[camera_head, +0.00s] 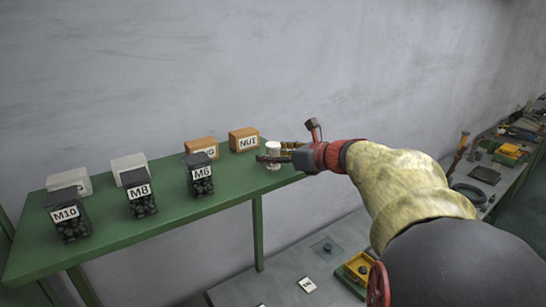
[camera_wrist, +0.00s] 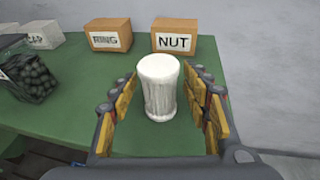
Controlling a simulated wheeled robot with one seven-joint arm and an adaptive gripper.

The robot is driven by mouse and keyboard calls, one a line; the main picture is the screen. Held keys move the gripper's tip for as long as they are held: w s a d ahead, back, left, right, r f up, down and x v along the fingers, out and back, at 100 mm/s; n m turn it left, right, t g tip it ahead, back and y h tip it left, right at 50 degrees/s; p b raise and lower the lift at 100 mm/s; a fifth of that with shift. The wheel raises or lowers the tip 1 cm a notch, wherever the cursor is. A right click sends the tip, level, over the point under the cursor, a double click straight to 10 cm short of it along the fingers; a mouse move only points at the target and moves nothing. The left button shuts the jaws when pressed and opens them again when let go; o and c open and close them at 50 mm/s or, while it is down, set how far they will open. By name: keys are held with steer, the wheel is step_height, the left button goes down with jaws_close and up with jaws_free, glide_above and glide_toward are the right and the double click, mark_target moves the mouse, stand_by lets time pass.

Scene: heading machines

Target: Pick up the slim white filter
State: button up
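The slim white filter (camera_wrist: 160,88) stands upright on the green table (camera_wrist: 65,130), a white cylinder with a smooth top and ribbed side. In the wrist view my gripper (camera_wrist: 162,108) is open, with a finger on each side of the filter and visible gaps between the pads and the filter. In the head view the filter (camera_head: 272,152) stands near the right end of the table, and my gripper (camera_head: 275,158) reaches it from the right. The gripper partly hides the filter's lower part there.
The NUT box (camera_wrist: 174,37) and RING box (camera_wrist: 108,35) stand behind the filter. Bins marked M6 (camera_head: 200,175), M8 (camera_head: 139,195) and M10 (camera_head: 68,218) stand to the left with white boxes behind. A grey wall is behind the table. A lower surface with a yellow bin (camera_head: 358,267) is below.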

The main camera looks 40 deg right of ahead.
steer(key=c, duration=1)
steer(key=shift+r, duration=0.15)
